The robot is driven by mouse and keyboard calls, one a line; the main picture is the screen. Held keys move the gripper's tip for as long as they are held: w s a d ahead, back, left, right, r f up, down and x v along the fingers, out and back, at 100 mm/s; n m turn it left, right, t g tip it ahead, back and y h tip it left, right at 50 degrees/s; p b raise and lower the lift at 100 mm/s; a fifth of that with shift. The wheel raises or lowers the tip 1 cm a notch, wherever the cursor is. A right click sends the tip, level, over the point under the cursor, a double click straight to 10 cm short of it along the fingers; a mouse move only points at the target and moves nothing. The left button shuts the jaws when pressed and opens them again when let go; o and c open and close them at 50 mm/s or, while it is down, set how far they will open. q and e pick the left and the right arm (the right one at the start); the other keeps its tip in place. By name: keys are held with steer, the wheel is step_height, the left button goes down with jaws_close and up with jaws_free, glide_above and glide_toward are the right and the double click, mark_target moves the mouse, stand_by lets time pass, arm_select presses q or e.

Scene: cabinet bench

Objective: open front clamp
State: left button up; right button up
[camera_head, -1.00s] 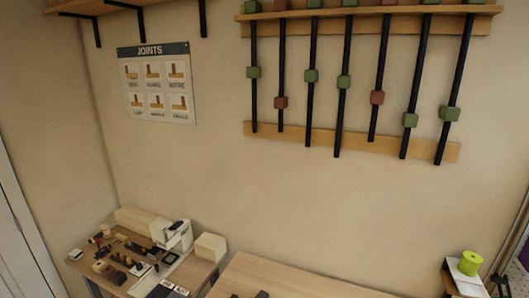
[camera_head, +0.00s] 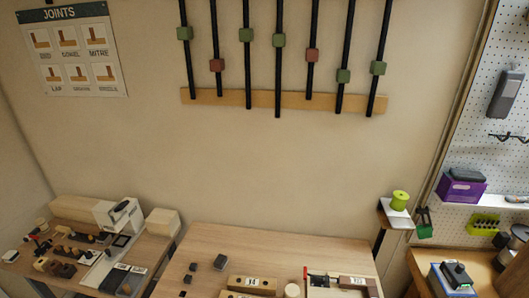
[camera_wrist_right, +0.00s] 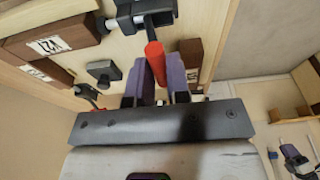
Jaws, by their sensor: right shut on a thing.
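In the right wrist view my right gripper (camera_wrist_right: 156,82) has its two purple-padded fingers shut around the red handle (camera_wrist_right: 154,58) of a clamp. The clamp's dark metal part (camera_wrist_right: 145,14) shows just beyond the handle, at the top of the view. The fingers hide the lower end of the handle. In the head view a clamp with a red part (camera_head: 306,272) and a dark bar lies at the bench's front edge of the picture, by labelled wooden blocks. Neither gripper shows in the head view.
The workbench (camera_head: 225,245) carries small dark blocks (camera_head: 221,262), a labelled wooden block (camera_head: 252,284) and a pale round piece (camera_head: 292,290). A side table (camera_head: 155,250) with tools stands at left. A green spool (camera_head: 399,199) sits on a small shelf at right.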

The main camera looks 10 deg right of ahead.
steer(key=shift+w, duration=0.15)
steer(key=shift+w+d+b, duration=0.15)
steer(key=shift+w+b, duration=0.15)
steer(key=o, duration=0.7)
steer(key=shift+r, duration=0.15)
steer(key=shift+c, duration=0.2)
steer(key=shift+r, duration=0.1)
step_height(320, 180, up, 7)
steer(key=p, duration=0.6)
